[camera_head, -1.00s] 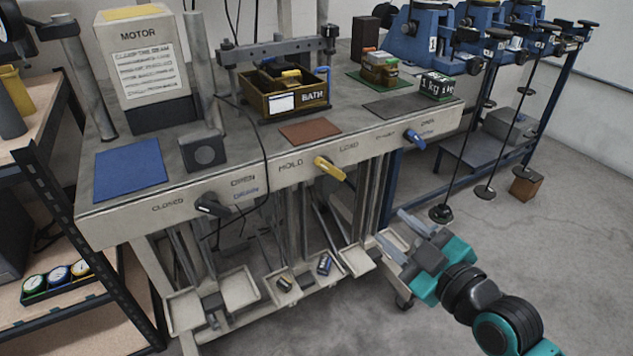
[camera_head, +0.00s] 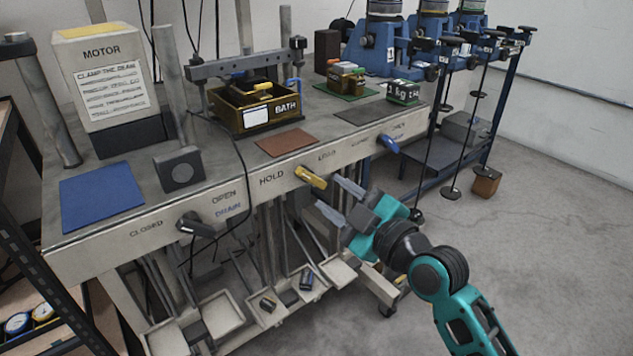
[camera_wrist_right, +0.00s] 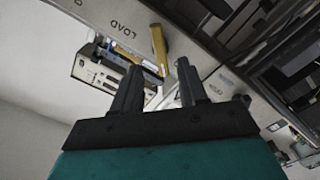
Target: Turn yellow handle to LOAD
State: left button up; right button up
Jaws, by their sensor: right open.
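The yellow handle (camera_head: 311,177) is on the front face of the bench, between the HOLD label (camera_head: 271,177) and the LOAD label (camera_head: 327,155). It slants down to the right in the head view. My right gripper (camera_head: 332,195) is open and empty, its fingertips close to the handle's free end. In the right wrist view the yellow handle (camera_wrist_right: 159,46) shows just beyond the gap between the fingertips (camera_wrist_right: 159,67). Contact cannot be made out. My left gripper is not in view.
A black handle (camera_head: 196,226) near CLOSED and OPEN/DRAIN is to the left, and a blue handle (camera_head: 388,143) to the right. The BATH box (camera_head: 240,118) stands on the bench. Trays (camera_head: 222,314) and rods are below. Open floor lies to the right.

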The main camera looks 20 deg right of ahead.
aim_at(314, 181)
jog(key=x, duration=0.5)
jog(key=shift+w+a, duration=0.2)
jog(key=shift+w, duration=0.15)
grip_shut()
